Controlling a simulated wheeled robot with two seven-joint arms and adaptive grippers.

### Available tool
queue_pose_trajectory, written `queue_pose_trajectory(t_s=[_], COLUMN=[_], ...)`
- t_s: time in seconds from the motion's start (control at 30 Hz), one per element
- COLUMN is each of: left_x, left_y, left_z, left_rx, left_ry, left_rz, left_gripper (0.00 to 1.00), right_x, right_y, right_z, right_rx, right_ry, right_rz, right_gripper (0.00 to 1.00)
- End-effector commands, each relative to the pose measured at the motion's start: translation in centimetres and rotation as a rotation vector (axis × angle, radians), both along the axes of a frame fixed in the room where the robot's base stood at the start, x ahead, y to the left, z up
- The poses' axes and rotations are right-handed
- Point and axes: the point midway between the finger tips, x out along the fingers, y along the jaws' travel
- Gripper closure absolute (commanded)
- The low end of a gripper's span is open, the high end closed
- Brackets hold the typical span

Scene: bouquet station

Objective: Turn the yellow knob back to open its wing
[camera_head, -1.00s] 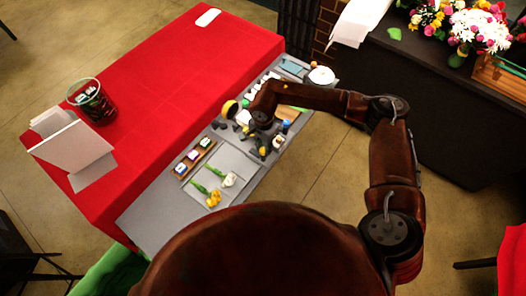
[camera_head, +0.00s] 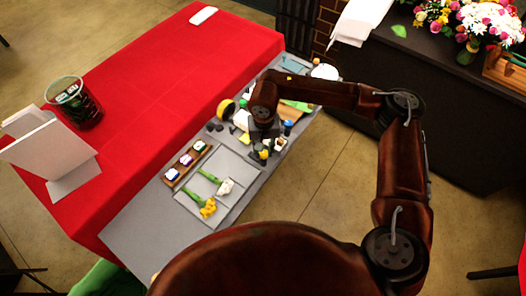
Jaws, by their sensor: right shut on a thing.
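My right gripper (camera_head: 259,146) reaches down over the grey work board (camera_head: 150,222), among small dark parts. It is shut on a small yellow piece, which looks like the yellow knob (camera_head: 264,154). The fingertips are dark and tiny here, so the exact grip and the knob's angle are unclear. The wing cannot be made out, as my wrist and the nearby parts cover much of this spot. My left gripper is not in view.
A wooden rack (camera_head: 186,164) with several small blocks and a tray with two flowers (camera_head: 208,208) lie nearer on the board. A yellow round thing (camera_head: 226,109) is beyond. A bin (camera_head: 73,101) and a white stand (camera_head: 54,158) are on the red table (camera_head: 190,70).

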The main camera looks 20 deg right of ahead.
Motion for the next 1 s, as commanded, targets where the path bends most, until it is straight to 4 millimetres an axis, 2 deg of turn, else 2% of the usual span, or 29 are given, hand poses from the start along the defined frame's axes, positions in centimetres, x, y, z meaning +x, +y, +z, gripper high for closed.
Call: queue_pose_trajectory(t_s=[0.2,0.7,0.73,0.93,1.0], left_x=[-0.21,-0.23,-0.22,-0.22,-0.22], left_y=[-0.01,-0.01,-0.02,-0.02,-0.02], left_z=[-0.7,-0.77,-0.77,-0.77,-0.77], left_rx=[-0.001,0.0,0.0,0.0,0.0], left_ry=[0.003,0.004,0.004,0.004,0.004], left_rz=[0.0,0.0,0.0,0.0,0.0], left_gripper=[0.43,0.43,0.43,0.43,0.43], right_x=[0.04,0.03,0.03,0.03,0.03], right_y=[0.0,0.01,0.0,-0.01,-0.01], right_z=[-0.03,0.1,0.1,0.06,0.05], right_rx=[0.0,0.001,0.001,0.0,0.0], right_ry=[-0.001,-0.001,-0.001,-0.001,-0.001], right_rz=[0.057,0.073,0.073,0.072,0.071], right_gripper=[1.0,1.0,0.76,0.62,0.6])
